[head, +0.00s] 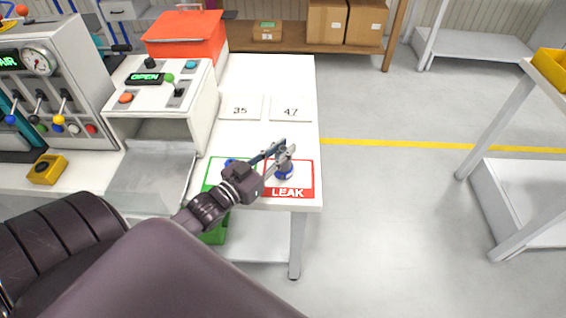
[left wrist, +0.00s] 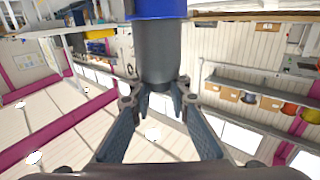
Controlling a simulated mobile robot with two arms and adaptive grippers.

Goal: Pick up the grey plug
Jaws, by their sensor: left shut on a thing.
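The grey plug shows as a grey cylinder (left wrist: 158,58) with a wide blue band in the left wrist view. In the head view, its blue part (head: 285,173) is over the red-bordered LEAK card (head: 291,193), near the front right corner of the white table. My left gripper (head: 279,153) is shut on the grey part. Its two fingertips press on the cylinder from both sides in the left wrist view (left wrist: 158,100). I cannot tell whether the plug touches the card. My right gripper is not in view.
A green-bordered card (head: 212,178) with a blue thing lies left of the LEAK card, partly behind my arm. Cards 35 (head: 241,107) and 47 (head: 291,108) lie behind. A white machine reading OPEN (head: 160,92) stands left. The floor right of the table is clear.

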